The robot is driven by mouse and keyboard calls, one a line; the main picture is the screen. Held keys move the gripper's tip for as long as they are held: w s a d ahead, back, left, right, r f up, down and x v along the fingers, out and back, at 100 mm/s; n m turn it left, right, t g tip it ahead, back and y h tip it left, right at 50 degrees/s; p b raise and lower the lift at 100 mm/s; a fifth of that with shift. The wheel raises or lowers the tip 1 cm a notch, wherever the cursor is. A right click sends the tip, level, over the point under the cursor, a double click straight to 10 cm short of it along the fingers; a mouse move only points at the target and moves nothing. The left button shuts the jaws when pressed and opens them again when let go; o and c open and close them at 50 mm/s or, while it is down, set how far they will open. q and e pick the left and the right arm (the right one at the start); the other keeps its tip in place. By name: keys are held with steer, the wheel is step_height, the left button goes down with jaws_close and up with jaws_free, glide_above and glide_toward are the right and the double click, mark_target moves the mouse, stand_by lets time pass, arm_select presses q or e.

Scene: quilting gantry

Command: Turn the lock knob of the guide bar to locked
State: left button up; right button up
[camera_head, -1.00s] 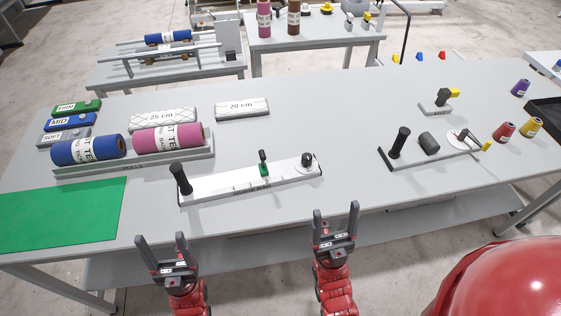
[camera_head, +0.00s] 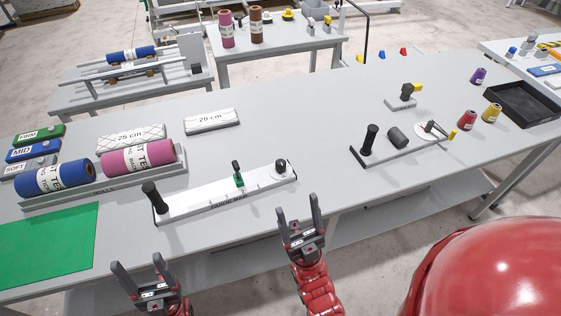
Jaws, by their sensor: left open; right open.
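The white guide bar (camera_head: 207,204) lies on the grey table in the head view, slanting up to the right. A black upright handle (camera_head: 154,196) stands at its left end. A small green slider (camera_head: 239,180) with a black lever sits on its scale. A dark round knob (camera_head: 281,166) on a pale base is at its right end; its lock setting is too small to read. My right gripper (camera_head: 299,213) is open and empty in front of the bar's right end, apart from it. My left gripper (camera_head: 138,278) is open and empty at the table's front edge.
A rack with a blue roll (camera_head: 53,179) and a pink roll (camera_head: 138,156) stands left of the bar. A green mat (camera_head: 45,243) lies at front left. A device with a black handle (camera_head: 370,138) stands to the right. The table between is clear.

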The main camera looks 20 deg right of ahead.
steer(key=w+a+f+g+h, duration=0.2)
steer(key=w+a+f+g, duration=0.3)
steer(key=w+a, duration=0.5)
steer(key=w+a+f+g+h, duration=0.1)
steer(key=w+a+f+g, duration=0.4)
steer(key=w+a, duration=0.6)
steer(key=m+g+h, duration=1)
steer(key=m+h, duration=0.6)
steer(key=h, duration=0.2)
glide_toward(280, 163)
steer(key=p+x, duration=0.5)
steer(key=x, duration=0.4)
steer(key=shift+w+d+f, duration=0.1)
steer(key=shift+w+d, duration=0.1)
steer(key=shift+w, duration=0.05)
steer(key=shift+w+d+f, duration=0.3)
steer(key=shift+w, duration=0.05)
jaws_close()
